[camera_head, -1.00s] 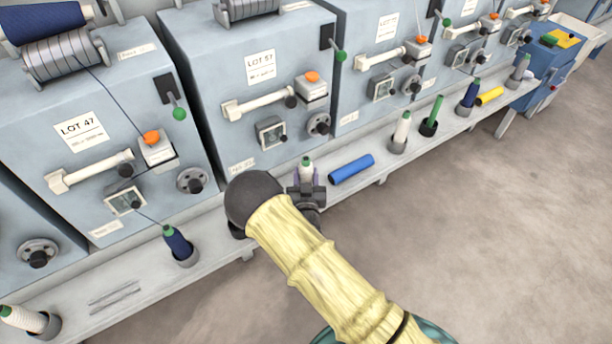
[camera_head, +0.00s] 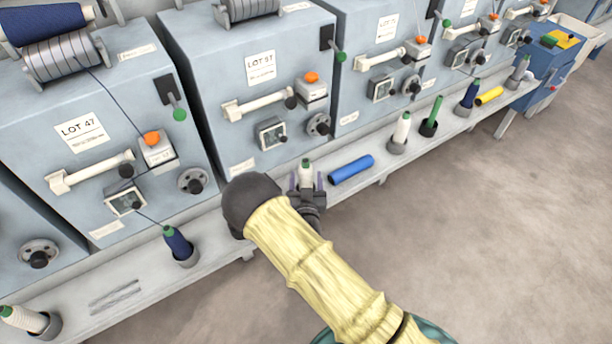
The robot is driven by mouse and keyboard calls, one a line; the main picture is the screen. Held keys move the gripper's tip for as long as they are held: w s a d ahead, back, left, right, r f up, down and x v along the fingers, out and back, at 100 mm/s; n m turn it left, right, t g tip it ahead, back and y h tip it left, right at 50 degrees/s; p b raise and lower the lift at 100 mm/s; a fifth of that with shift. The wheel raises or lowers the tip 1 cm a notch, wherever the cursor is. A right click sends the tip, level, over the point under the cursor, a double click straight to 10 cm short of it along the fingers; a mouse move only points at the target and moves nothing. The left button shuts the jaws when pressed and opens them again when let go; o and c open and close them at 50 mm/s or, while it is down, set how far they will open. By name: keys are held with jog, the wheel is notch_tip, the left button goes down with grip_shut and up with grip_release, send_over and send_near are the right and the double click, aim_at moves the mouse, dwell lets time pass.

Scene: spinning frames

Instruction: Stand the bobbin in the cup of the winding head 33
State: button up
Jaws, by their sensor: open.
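A white bobbin (camera_head: 306,173) with a green top stands upright on the shelf in front of the machine tagged LOT 51. My gripper (camera_head: 306,184) is open, with one purple-tipped finger on each side of the bobbin. I cannot tell whether the fingers touch it. The bobbin's lower end and any cup under it are hidden behind my gripper. The number 33 is not readable on any winding head here.
A blue tube (camera_head: 351,169) lies on the shelf just right of my gripper. A navy bobbin (camera_head: 178,243) stands in a grey cup to the left. Another white bobbin (camera_head: 402,128) stands in a cup to the right. The floor in front is clear.

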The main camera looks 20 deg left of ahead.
jog(key=v, duration=1)
jog(key=shift+s+p, duration=0.25)
jog(key=shift+p, duration=0.15)
jog(key=shift+d, duration=0.1)
jog(key=w+d+r+m+g+h, duration=0.2)
jog(key=w+d+r+g, duration=0.15)
jog(key=d, duration=0.35)
jog(key=w+d+r+m+g+h, duration=0.3)
jog(key=d+r+g, duration=0.2)
jog(key=d, duration=0.2)
jog(key=s+d+r+g, duration=0.3)
jog(key=s+d+r, duration=0.2)
jog(key=s+d, duration=0.2)
jog(key=s+d+r+n+g, duration=0.1)
jog(key=s+d+r+g, duration=0.2)
jog(key=s+d+r, duration=0.3)
jog(key=s+d, duration=0.2)
jog(key=d, duration=0.1)
jog(key=shift+n, duration=0.3)
